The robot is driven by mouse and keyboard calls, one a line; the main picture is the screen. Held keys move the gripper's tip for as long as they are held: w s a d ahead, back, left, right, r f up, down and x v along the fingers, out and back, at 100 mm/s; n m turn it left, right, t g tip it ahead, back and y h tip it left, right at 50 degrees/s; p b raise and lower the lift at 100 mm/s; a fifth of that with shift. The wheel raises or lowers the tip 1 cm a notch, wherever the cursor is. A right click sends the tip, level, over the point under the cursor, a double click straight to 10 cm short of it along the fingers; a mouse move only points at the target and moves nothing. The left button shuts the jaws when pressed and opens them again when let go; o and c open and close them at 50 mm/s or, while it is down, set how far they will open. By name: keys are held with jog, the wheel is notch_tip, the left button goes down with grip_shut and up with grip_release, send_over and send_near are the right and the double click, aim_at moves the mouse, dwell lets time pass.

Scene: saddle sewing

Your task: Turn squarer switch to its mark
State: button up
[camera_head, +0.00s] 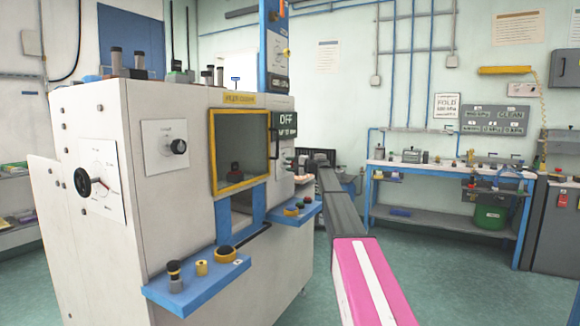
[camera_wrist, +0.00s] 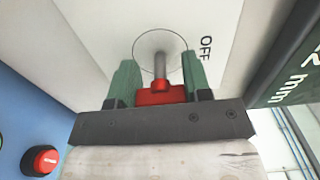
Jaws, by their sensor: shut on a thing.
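In the wrist view, my gripper (camera_wrist: 159,72) has its two green fingers on either side of a red switch handle (camera_wrist: 162,97) and is shut on it. The handle sits on a short grey shaft that meets a pale panel inside a thin drawn circle (camera_wrist: 140,37). The word OFF (camera_wrist: 205,48) is printed on the panel to the right of the circle. Any other mark around the circle is hidden or out of view. In the head view, my arm reaches the right side of the white machine (camera_head: 175,220); the switch cannot be made out there.
A red button (camera_wrist: 42,160) sits on a blue surface at lower left. Blue shelves (camera_head: 195,285) jut from the machine's front.

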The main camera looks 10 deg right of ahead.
jog(key=o, duration=0.9)
jog(key=shift+s+d, duration=0.1)
jog(key=v, duration=1)
jog(key=shift+s+d, duration=0.15)
jog(key=shift+d, duration=0.05)
